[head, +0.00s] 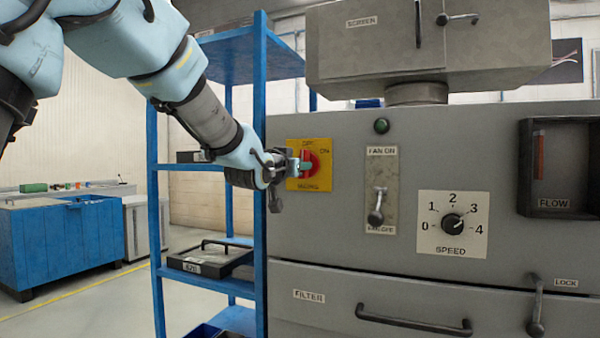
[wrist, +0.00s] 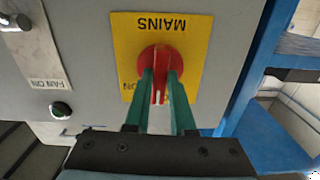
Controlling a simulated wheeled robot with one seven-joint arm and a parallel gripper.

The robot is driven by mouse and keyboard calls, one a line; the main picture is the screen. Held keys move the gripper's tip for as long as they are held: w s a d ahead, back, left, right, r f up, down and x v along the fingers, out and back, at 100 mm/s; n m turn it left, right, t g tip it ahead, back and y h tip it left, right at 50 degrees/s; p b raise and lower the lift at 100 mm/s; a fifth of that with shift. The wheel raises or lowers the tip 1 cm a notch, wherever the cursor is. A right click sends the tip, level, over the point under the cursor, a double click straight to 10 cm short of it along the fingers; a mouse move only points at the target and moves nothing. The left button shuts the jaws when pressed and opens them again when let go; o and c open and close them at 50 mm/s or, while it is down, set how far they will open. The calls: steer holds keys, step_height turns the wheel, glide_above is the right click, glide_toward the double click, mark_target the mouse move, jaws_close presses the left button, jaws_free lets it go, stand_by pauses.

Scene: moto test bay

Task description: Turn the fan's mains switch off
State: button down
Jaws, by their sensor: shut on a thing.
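The mains switch is a red round knob (head: 314,161) on a yellow plate (head: 325,182) on the grey panel. "OFF" is lettered above the knob, "ON" at its upper right and "MAINS" below. My gripper (head: 304,165) reaches it from the left and partly covers it. In the wrist view the picture is upside down, and the green fingers of my gripper (wrist: 160,88) are shut on the red knob's (wrist: 157,56) raised grip. The grip runs upright on the plate, with a pale mark at the end away from "MAINS". The "OFF" lettering is hidden there.
Right of the plate are a fan toggle (head: 377,207), a green lamp (head: 381,126) and a speed dial (head: 452,222). A filter drawer handle (head: 412,320) sticks out below. A blue shelf rack (head: 260,200) stands close to the left of the panel.

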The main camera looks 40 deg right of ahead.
steer(key=shift+f+n, duration=0.1)
steer(key=shift+n, duration=0.4)
steer(key=c, duration=0.8)
jaws_free()
steer(key=shift+o, duration=0.2)
steer(key=b+v, duration=0.2)
steer(key=v, duration=0.8)
steer(key=shift+s+a+b, duration=0.15)
steer(key=shift+a+b, duration=0.15)
steer(key=shift+a, duration=0.05)
